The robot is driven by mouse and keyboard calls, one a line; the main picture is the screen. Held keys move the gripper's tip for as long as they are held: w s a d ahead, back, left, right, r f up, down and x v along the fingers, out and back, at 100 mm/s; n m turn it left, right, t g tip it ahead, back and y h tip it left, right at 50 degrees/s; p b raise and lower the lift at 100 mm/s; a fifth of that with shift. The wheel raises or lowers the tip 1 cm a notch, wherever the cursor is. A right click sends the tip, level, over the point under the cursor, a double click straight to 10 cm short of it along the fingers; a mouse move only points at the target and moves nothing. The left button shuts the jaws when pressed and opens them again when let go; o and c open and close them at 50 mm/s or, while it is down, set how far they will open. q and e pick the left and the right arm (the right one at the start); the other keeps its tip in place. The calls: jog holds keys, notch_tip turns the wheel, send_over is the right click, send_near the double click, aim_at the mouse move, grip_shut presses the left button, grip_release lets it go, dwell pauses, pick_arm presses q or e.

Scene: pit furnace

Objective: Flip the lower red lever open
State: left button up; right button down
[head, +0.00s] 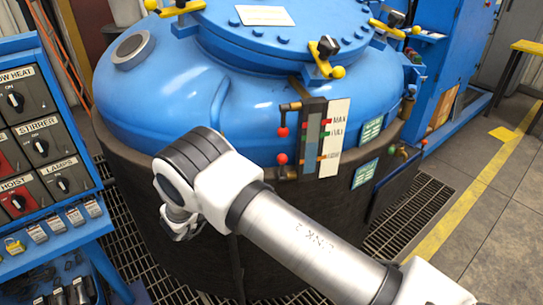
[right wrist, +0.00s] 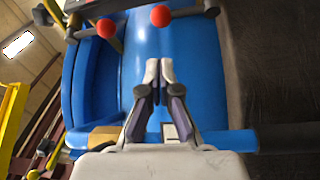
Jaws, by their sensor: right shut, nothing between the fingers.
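The lower red lever (head: 282,158) has a red ball knob and sits on the gauge at the front of the blue vessel. In the right wrist view its red ball (right wrist: 160,15) is at the top, ahead of the fingertips and apart from them. The upper red lever (head: 283,132) is just above it; its ball also shows in the right wrist view (right wrist: 106,28). My right gripper (right wrist: 160,70) is shut and empty. In the head view it is mostly hidden beyond my wrist, left of the gauge. My left gripper is not in view.
The gauge plate (head: 334,137) with level marks stands right of the levers. Yellow-handled clamps (head: 325,60) line the blue lid. A blue control panel (head: 52,130) with knobs is at the left. Floor grating (head: 420,215) surrounds the dark furnace body.

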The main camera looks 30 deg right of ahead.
aim_at(282, 168)
jog(key=shift+d+f, duration=0.1)
jog(key=shift+d, duration=0.1)
jog(key=p+x, duration=0.2)
jog(key=x, duration=0.8)
jog(key=shift+w, duration=0.1)
